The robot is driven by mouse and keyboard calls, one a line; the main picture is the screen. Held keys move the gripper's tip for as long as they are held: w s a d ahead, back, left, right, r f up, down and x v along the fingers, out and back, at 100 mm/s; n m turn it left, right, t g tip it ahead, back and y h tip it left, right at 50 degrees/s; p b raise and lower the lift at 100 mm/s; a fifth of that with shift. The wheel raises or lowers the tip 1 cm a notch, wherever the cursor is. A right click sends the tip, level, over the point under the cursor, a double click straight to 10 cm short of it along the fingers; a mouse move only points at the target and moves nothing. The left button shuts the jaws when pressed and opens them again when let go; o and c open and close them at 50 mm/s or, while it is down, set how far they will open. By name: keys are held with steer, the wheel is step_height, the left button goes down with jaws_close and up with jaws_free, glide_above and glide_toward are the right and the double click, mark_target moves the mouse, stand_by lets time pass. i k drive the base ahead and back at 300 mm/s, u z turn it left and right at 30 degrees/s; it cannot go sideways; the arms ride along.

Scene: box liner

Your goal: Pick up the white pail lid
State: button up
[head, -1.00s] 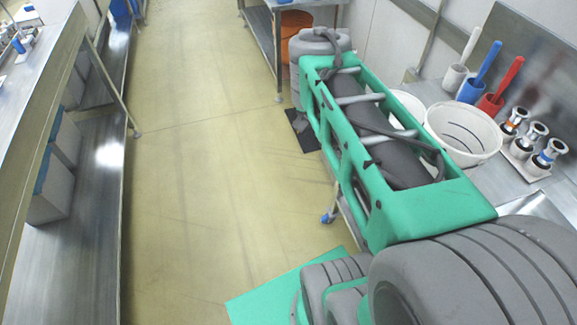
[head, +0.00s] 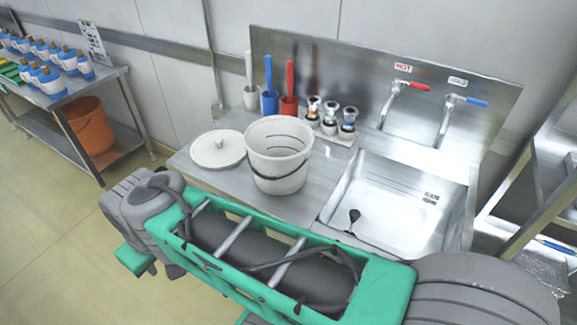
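The white pail lid (head: 218,149) lies flat on the steel counter in the head view, with a small dark knob or mark near its middle. It is just left of the white pail (head: 279,156), which stands upright and open with a dark handle hanging at its front. My green and grey arm crosses the lower part of the view, in front of the counter. The end of my arm is at the left, but the gripper's fingers are not visible.
A steel sink (head: 385,205) is right of the pail. White, blue and red brush holders (head: 289,104) and several small fittings (head: 329,125) stand behind the pail. An orange bucket (head: 88,126) sits under the left table (head: 62,105). Open floor lies at the lower left.

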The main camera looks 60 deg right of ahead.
mark_target(219, 150)
steer(key=z, duration=1.7)
